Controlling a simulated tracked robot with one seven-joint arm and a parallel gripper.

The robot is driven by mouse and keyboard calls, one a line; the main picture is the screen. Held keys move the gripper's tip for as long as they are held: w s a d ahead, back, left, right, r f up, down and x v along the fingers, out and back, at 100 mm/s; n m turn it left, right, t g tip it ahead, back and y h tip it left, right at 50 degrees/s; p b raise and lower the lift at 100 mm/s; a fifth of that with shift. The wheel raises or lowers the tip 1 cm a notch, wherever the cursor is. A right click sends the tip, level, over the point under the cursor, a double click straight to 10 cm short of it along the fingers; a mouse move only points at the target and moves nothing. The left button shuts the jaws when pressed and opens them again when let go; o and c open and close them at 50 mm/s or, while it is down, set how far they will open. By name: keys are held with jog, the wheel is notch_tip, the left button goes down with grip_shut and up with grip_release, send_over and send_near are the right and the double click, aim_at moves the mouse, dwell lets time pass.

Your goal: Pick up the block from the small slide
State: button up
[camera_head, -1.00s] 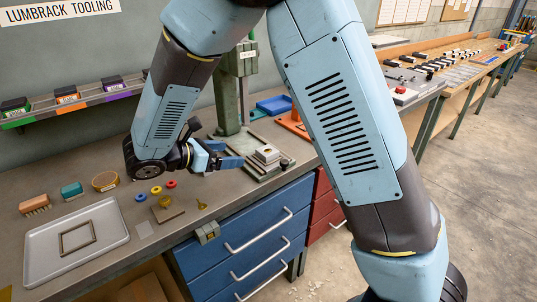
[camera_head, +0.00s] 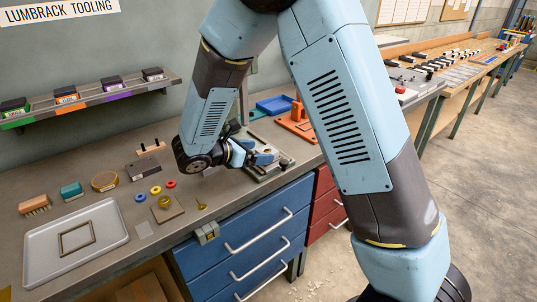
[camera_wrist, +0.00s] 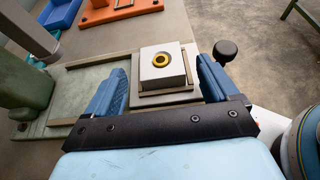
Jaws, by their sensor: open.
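The block (camera_wrist: 161,72) is pale grey with a yellow ring around a dark hole in its top. In the wrist view it sits on the small slide (camera_wrist: 166,99), a stepped grey-tan plate on a green-grey bed between rails. My gripper (camera_wrist: 162,65) is open, with one blue finger to the left of the block and the other to its right. Gaps show between the fingers and the block. In the head view my gripper (camera_head: 262,156) is at the slide's bed and mostly hides the block.
A green press column (camera_wrist: 25,75) stands left of the slide in the wrist view, and a dark round knob (camera_wrist: 225,50) is close by the right finger. A blue tray (camera_head: 275,105) and an orange fixture (camera_head: 297,122) lie behind. Small coloured rings and a white tray (camera_head: 40,270) are on the bench's left.

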jog(key=x, duration=0.2)
jog(key=shift+w+d, duration=0.2)
jog(key=c, duration=1.2)
